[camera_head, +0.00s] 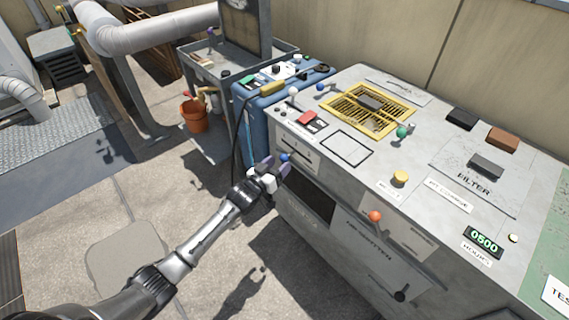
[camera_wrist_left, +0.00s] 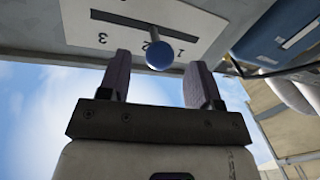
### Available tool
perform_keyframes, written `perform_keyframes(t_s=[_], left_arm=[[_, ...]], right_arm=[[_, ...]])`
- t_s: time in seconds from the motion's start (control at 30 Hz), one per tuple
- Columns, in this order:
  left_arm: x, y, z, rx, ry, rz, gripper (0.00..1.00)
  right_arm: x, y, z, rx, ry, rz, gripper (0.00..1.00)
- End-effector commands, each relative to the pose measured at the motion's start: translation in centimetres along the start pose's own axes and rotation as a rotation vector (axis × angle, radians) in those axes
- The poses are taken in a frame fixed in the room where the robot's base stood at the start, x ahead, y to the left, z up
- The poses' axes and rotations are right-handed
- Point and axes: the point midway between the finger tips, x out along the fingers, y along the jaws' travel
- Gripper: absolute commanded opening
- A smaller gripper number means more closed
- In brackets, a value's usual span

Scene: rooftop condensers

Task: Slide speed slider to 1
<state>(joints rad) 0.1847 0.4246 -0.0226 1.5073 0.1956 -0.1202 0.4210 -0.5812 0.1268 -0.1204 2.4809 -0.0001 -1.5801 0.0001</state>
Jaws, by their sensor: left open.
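The speed slider is a blue round knob (camera_head: 285,157) on the front face of the grey console. In the left wrist view the knob (camera_wrist_left: 159,55) stands on a short stem in a dark straight slot on a white plate (camera_wrist_left: 105,28) marked 3, 2 and 1. The stem sits near the 2, around the middle of the slot, with the 1 on its right. My left gripper (camera_head: 273,170) is open at the knob. In the wrist view its fingers (camera_wrist_left: 158,75) stand on either side of the knob, with gaps visible on both sides. My right gripper is not in view.
The console top (camera_head: 345,147) carries a yellow grille (camera_head: 366,107), a green knob (camera_head: 402,132) and a yellow button (camera_head: 400,178). An orange knob (camera_head: 375,216) is on the front, to the right. A blue cabinet (camera_head: 250,115) stands close on the left. The floor beside my arm is clear.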

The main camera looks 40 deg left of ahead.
Motion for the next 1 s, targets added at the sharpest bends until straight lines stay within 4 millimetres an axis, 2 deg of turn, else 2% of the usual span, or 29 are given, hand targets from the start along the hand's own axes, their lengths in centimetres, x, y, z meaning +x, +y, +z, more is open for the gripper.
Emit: perform_keyframes(t_s=[0.1,0.3,0.77,1.0], left_arm=[[1.7,-0.1,0.2,0.001,0.002,-0.001,0.58],[3.4,-0.1,0.1,0.001,0.001,0.0,0.58],[4.0,0.0,0.0,0.001,-0.001,0.0,0.58],[4.0,0.0,0.0,0.001,0.0,0.0,0.36]], right_arm=[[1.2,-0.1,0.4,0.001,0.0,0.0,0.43],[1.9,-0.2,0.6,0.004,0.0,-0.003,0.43],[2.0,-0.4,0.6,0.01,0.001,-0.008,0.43],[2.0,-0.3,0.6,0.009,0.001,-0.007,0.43]])
